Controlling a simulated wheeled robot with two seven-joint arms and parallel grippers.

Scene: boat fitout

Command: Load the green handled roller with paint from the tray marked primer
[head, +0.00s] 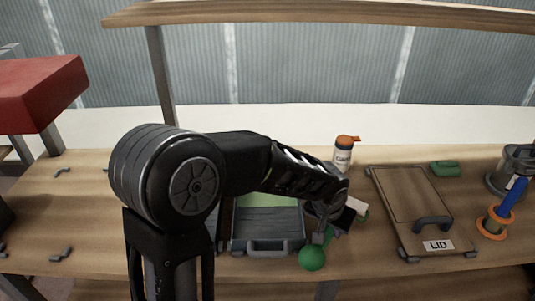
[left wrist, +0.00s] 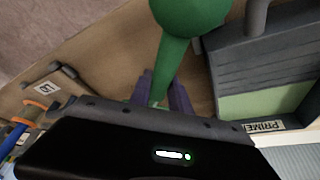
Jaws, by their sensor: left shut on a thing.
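My left gripper (head: 322,232) is shut on a green handle, just right of a grey paint tray (head: 268,246). In the left wrist view, the purple fingers (left wrist: 160,90) close around the thin part of the green handle (left wrist: 176,60), whose round end (left wrist: 192,12) points away. That round end (head: 312,259) also shows low in the head view. The tray has a ribbed grey slope and green paint (left wrist: 265,100). Its label, partly cut off, reads "PRIME" (left wrist: 264,126). My right gripper is not in view.
Right of the gripper lies a wooden board marked LID (head: 400,190) with a dark handle. A white bottle with an orange cap (head: 343,155) stands behind. A green block (head: 445,169), a blue-handled item with orange rings (head: 495,220) and a clear jar (head: 515,165) are farther right.

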